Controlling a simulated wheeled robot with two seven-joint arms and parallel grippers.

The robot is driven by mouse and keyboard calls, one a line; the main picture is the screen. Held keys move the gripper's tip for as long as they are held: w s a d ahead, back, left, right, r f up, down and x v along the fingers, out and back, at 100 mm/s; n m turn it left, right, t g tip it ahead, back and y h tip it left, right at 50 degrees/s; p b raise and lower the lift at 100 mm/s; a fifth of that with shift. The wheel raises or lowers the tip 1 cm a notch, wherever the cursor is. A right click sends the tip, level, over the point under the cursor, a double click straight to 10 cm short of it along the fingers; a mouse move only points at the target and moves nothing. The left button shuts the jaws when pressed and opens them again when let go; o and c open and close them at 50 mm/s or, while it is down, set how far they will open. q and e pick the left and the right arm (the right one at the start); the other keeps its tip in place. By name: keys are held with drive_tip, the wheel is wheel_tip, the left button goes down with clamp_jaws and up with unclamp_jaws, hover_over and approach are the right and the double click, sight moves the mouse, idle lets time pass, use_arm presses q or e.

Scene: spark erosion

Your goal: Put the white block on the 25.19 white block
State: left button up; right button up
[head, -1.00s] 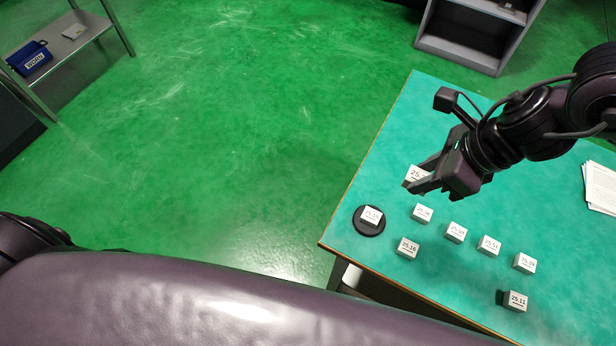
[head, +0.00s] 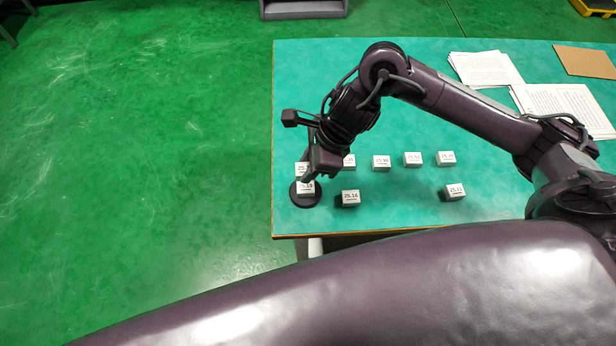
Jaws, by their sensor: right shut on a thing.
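A white block (head: 301,168) with a partly covered label is held in my right gripper (head: 305,174), which is shut on it. The white block that seems to read 25.19 (head: 306,189) sits on a round black disc (head: 304,202) near the table's left edge. In the head view the held block appears just behind or above the block on the disc. The fingers hide part of both, and I cannot tell whether the two blocks touch. My left gripper is not in view.
Several other labelled white blocks stand on the green table (head: 400,215), including 25.16 (head: 350,199) beside the disc and 25.11 (head: 455,193) farther right. Papers (head: 485,69) and a brown board (head: 585,61) lie at the back right.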

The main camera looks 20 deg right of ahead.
sight(309, 187)
wheel_tip(309, 187, down, 5)
drive_tip(key=shift+f, duration=0.4)
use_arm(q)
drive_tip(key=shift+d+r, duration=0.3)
use_arm(e)
drive_tip(key=shift+f, duration=0.25)
drive_tip(key=o, duration=1.1)
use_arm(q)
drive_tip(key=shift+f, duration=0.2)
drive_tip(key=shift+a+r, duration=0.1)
use_arm(e)
drive_tip(key=shift+r, duration=0.15)
